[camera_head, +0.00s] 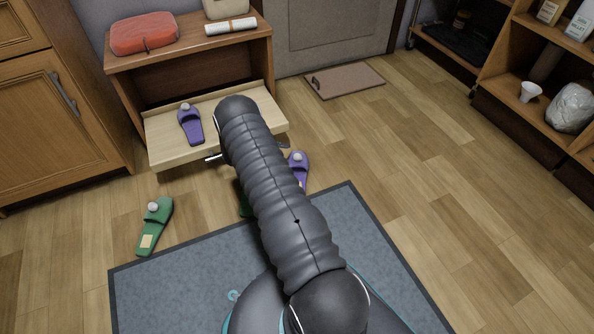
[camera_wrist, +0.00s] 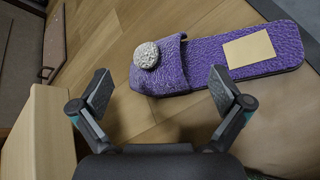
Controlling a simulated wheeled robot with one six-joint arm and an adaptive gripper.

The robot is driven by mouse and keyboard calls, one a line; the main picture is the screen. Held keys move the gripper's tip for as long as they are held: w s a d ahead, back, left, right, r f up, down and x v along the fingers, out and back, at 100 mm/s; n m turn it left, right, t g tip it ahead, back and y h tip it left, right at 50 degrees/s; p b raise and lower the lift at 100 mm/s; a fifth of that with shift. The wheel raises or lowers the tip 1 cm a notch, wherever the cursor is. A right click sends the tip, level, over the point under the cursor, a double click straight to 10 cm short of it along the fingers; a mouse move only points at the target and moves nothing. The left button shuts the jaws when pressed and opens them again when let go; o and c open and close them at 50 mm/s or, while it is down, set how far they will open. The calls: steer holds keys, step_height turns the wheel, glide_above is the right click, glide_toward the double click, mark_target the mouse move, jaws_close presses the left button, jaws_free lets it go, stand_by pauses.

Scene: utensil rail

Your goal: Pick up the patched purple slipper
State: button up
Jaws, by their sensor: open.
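The patched purple slipper (camera_wrist: 200,62) lies on the wood floor in the wrist view, with a pale beige patch on its sole and a light round pompom on its strap. In the head view it (camera_head: 299,160) is partly hidden behind my arm. My gripper (camera_wrist: 160,94) is open and empty, its fingers apart on the near side of the slipper's strap end. In the head view my arm hides most of the gripper. Another purple slipper (camera_head: 191,127), with no patch visible, lies on the low wooden shelf.
A patched green slipper (camera_head: 152,230) lies left on the floor, and a second green piece is mostly hidden behind my arm. The shelf's wooden edge (camera_wrist: 42,130) is close left of my gripper. A blue-grey rug (camera_head: 165,290) lies in front; the floor at right is clear.

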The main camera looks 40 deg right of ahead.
mark_target(297, 164)
steer(key=x, duration=0.5)
steer(key=shift+s+b, duration=0.25)
steer(key=shift+b, duration=0.05)
steer(key=c, duration=1.2)
